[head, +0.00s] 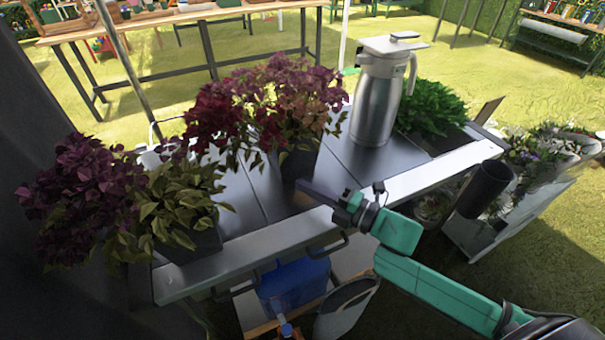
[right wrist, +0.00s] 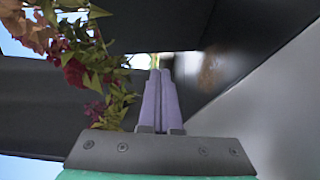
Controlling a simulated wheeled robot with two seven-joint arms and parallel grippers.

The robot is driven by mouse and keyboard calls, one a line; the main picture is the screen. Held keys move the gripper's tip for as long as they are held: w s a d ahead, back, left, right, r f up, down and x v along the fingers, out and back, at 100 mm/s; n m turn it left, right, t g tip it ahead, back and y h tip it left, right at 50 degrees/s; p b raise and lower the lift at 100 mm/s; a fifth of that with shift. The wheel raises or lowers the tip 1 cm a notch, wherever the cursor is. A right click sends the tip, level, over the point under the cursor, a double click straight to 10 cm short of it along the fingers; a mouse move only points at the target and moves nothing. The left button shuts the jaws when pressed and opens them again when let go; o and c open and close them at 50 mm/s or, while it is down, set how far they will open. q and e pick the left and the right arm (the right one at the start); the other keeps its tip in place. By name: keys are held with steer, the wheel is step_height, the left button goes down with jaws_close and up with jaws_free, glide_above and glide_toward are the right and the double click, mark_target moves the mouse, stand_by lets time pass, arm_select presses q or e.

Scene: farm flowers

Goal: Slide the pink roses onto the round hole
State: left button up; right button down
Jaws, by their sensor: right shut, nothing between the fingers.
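Pink-red flowering plants (head: 300,105) stand in a dark pot (head: 298,162) near the middle of the metal table in the head view. I take them for the pink roses. My right gripper (head: 302,185) is just in front of this pot, low over the table top, with its purple fingers pointing left. Whether it touches the pot is unclear. In the right wrist view the fingers (right wrist: 160,74) are together and empty, with reddish leaves (right wrist: 75,72) to their left and a dark surface ahead. I cannot make out a round hole. My left gripper is not in view.
The metal table (head: 262,238) also bears darker purple plants (head: 85,195) at the left, a steel jug (head: 378,95) and a green plant (head: 430,105). A blue container (head: 295,287) is below. Some table top shows bare between the pots and jug.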

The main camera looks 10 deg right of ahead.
mark_target(300, 165)
steer(key=w, duration=0.4)
steer(key=shift+w+a, duration=0.1)
steer(key=shift+w, duration=0.05)
steer(key=shift+w+f, duration=0.1)
steer(key=shift+w, duration=0.25)
steer(key=w+b, duration=0.1)
steer(key=w, duration=0.2)
steer(key=shift+w+b, duration=0.15)
steer(key=shift+b, duration=0.2)
